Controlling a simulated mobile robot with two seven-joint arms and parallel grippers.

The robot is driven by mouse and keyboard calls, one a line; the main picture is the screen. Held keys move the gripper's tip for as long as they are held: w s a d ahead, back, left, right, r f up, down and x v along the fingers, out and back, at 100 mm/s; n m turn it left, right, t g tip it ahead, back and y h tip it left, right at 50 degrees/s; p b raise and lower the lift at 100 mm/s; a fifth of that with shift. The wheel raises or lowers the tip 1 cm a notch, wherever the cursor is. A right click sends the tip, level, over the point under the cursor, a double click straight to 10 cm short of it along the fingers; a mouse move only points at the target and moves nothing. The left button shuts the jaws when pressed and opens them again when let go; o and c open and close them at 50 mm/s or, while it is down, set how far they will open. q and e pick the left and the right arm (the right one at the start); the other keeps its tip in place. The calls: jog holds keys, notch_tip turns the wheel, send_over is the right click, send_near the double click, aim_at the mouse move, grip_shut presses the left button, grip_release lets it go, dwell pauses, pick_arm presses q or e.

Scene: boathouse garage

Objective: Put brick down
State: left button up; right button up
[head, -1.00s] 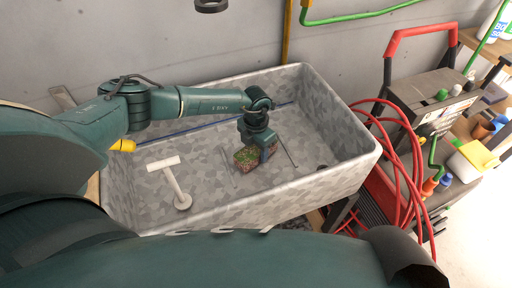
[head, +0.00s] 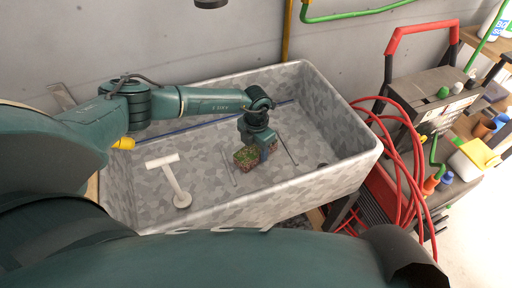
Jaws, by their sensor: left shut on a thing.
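The brick (head: 246,158) is a small reddish-brown block with green moss on its top. It is inside the grey mottled basin (head: 220,212), right of its middle, at or close to the basin floor; I cannot tell whether it touches. My left gripper (head: 264,153) reaches down into the basin and is shut on the brick, with fingers across its right part. Part of the brick is hidden behind the fingers. My right gripper is not in view.
Thin grey rods lie on both sides of the brick. A red-handled machine (head: 425,105) with red hose (head: 405,165) stands right of the basin.

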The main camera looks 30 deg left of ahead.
pick_arm(q)
jog(key=shift+f, duration=0.1)
jog(key=o, duration=1.6)
jog(key=shift+s+f, duration=0.1)
notch_tip(320, 180, up, 13)
jog(key=shift+r, duration=0.2)
jog(key=shift+c, duration=0.6)
